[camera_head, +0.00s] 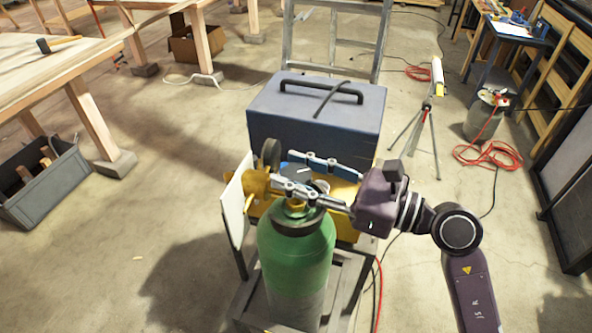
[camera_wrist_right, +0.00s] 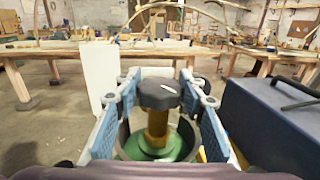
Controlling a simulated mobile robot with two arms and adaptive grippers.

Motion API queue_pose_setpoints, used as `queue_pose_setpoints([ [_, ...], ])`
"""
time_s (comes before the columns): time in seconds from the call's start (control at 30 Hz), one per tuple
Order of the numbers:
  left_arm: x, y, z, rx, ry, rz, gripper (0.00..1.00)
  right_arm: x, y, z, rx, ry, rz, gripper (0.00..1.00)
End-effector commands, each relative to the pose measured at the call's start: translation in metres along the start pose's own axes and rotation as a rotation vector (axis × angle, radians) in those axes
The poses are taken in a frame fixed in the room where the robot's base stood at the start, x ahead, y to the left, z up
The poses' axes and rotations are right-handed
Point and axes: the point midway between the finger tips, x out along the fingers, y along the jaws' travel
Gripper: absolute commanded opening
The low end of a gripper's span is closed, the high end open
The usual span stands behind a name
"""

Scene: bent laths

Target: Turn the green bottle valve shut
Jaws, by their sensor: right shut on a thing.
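The green bottle (camera_head: 296,250) stands upright on a dark cart, green above and greyer below. Its valve has a dark knob (camera_wrist_right: 158,95) with a white mark, on a brass stem (camera_wrist_right: 157,128). The bottle's green shoulder (camera_wrist_right: 165,152) shows below in the right wrist view. My right gripper (camera_head: 287,171) reaches in from the right above the bottle, one finger on each side of the knob. In the right wrist view its blue-padded fingers (camera_wrist_right: 158,82) are shut on the knob. The knob is partly hidden by the fingers in the head view. My left gripper is out of view.
A blue-grey case (camera_head: 270,112) with a black handle stands right behind the bottle. A white panel (camera_head: 236,205) and yellow parts (camera_head: 345,192) are close beside the gripper. A tripod (camera_head: 431,125) and red hose (camera_head: 487,155) are at right. The floor at left is mostly free.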

Motion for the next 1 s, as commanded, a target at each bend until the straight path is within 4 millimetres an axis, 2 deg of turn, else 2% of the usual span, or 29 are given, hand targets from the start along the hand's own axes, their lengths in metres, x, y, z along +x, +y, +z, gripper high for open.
queue_pose_setpoints([
  [0.17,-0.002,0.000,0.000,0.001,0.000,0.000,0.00,0.000,0.000,0.001,0.000,0.000,-0.009,0.13],
  [0.37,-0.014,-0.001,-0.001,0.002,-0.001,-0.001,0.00,0.000,0.001,0.003,0.001,0.001,-0.072,0.13],
  [0.8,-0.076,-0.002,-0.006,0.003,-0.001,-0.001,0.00,0.000,0.002,0.007,0.011,0.001,-0.395,0.13],
  [1.0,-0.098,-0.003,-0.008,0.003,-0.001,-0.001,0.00,0.000,0.001,0.005,0.009,0.001,-0.527,0.13],
])
